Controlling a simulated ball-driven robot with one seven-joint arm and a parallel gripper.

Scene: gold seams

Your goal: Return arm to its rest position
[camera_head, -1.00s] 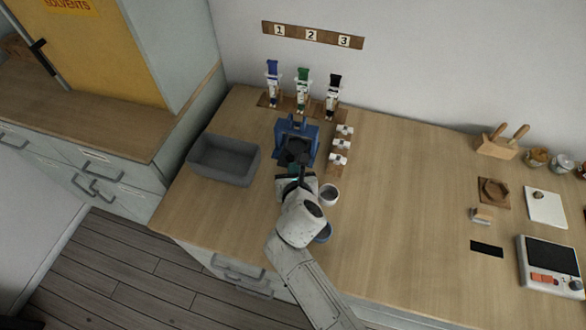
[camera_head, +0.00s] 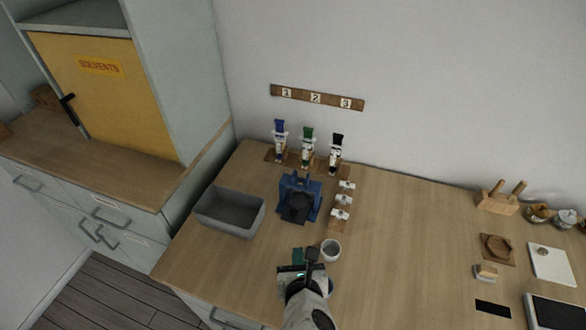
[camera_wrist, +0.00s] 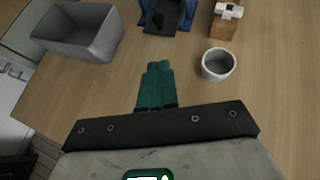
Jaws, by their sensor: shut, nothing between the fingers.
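My gripper (camera_head: 304,254) is over the front part of the wooden counter (camera_head: 400,225), its fingers pointing toward the back wall. In the wrist view its green fingers (camera_wrist: 156,86) are together with nothing between them. A small white cup (camera_head: 331,250) stands just right of the fingers, apart from them; it also shows in the wrist view (camera_wrist: 218,65). A blue stand with a dark middle (camera_head: 299,199) is beyond the fingertips. My forearm hides part of the counter's front.
A grey bin (camera_head: 230,212) stands left of the blue stand. Small white pieces (camera_head: 343,199) line its right side. Three figures (camera_head: 307,148) stand behind, below a numbered board (camera_head: 317,98). A yellow cabinet (camera_head: 100,100) is at left. The counter's middle right is clear.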

